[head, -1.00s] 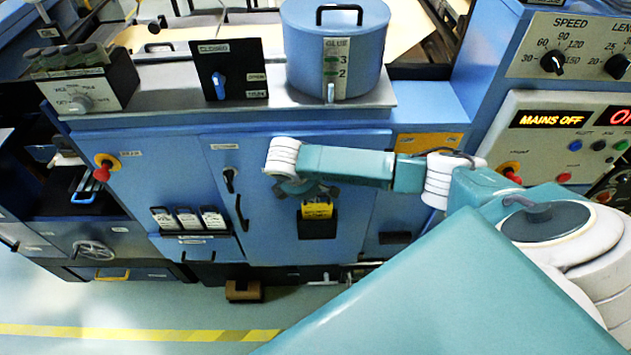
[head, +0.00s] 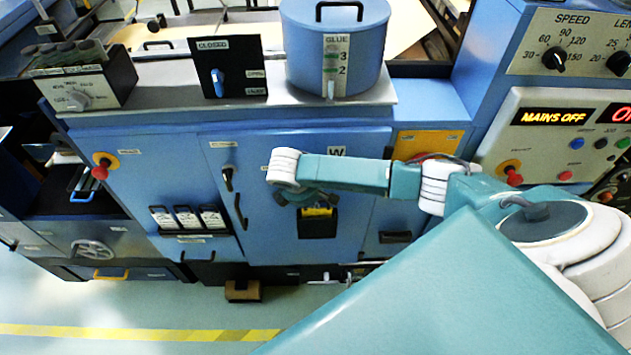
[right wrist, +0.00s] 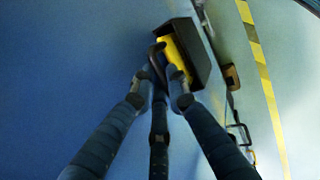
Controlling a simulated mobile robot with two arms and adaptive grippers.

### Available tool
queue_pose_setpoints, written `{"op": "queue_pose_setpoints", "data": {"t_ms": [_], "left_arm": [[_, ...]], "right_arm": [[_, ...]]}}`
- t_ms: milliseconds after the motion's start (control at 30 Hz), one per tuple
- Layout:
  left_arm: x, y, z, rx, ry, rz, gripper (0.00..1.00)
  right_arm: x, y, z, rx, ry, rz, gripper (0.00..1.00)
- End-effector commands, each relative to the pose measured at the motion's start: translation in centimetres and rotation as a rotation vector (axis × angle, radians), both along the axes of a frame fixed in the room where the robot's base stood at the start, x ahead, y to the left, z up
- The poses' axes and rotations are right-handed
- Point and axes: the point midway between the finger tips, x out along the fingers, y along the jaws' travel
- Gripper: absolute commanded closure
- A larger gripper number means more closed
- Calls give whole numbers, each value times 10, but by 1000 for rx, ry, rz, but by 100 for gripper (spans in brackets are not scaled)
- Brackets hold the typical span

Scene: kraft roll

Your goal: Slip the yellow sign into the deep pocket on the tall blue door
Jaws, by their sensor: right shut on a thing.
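The tall blue door (head: 270,225) stands in the middle of the head view. A black pocket (head: 318,226) is fixed low on it. A narrow strip of the yellow sign (head: 318,211) shows at the pocket's mouth; its lower part is hidden behind the pocket's front wall. My right gripper (head: 303,197) is just above the pocket, shut on the sign. In the right wrist view the fingers (right wrist: 161,73) meet at the sign's upper edge. There the yellow sign (right wrist: 177,57) lies within the black pocket (right wrist: 198,52). My left gripper is out of view.
A dark door handle (head: 240,212) is left of the gripper. Three white-labelled holders (head: 187,218) are further left. A blue glue pot (head: 336,45) stands on the ledge above. A brown block (head: 243,291) is on the floor below; the floor in front is otherwise clear.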

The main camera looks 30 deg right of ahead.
Motion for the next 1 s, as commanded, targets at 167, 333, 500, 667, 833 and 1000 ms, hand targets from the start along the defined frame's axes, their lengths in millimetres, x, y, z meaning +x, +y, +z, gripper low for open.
{"op": "queue_pose_setpoints", "data": {"t_ms": [167,333,500,667,833,1000], "left_arm": [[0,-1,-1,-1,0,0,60],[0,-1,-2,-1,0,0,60],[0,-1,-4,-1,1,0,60],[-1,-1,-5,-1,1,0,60],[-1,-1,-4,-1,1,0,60],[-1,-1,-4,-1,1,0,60]], "right_arm": [[3,-4,-1,-7,-7,-4,100],[3,-4,-4,-5,-7,-3,100],[3,-4,-8,-5,-8,-3,100],[3,-4,-11,-5,-8,-3,100],[3,-4,-10,-5,-8,-3,100],[3,-4,-10,-6,-8,-3,64]]}}
